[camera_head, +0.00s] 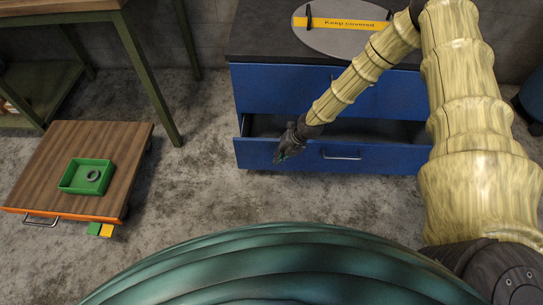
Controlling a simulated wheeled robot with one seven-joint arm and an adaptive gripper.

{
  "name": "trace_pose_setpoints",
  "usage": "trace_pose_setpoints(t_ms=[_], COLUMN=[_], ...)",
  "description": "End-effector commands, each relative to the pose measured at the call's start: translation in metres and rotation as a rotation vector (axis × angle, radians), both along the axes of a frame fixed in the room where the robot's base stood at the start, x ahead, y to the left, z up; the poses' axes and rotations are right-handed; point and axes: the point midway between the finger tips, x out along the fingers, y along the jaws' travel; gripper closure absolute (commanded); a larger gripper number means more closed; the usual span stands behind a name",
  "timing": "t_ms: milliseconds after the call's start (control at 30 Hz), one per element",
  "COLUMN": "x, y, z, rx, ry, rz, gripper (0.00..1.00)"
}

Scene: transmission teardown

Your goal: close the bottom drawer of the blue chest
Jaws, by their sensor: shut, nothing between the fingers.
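The blue chest (283,89) stands against the wall at the upper middle, with a dark top. Its bottom drawer (385,160) is pulled part way out, and its grey inside shows above the front panel. A metal handle (341,156) sits on the drawer front. The upper drawer looks shut. My gripper (284,155) is shut and empty, at the left part of the bottom drawer's front. I cannot tell whether it touches the panel. My arm hides parts of the chest's right side.
A round grey lid with a yellow "Keep covered" strip (345,24) lies on the chest. A low wooden cart (125,150) with a green tray (70,188) holding a ring stands at left. A green-legged table (140,75) is behind it. Floor before the chest is clear.

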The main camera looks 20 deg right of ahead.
Motion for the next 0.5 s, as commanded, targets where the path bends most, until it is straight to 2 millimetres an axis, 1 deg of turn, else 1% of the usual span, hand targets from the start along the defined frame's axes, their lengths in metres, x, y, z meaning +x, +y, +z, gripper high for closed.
trace_pose_setpoints(t_ms=[33, 200, 367, 500], x=[-0.005, -0.013, -0.023, -0.033], y=[0.004, 0.018, 0.028, 0.032], z=[-0.014, -0.033, -0.042, -0.043], rx=[0.031, 0.148, 0.263, 0.365], ry=[-0.032, -0.159, -0.276, -0.375], rz=[-0.017, -0.087, -0.163, -0.236], gripper=[1.00, 1.00, 1.00, 1.00])
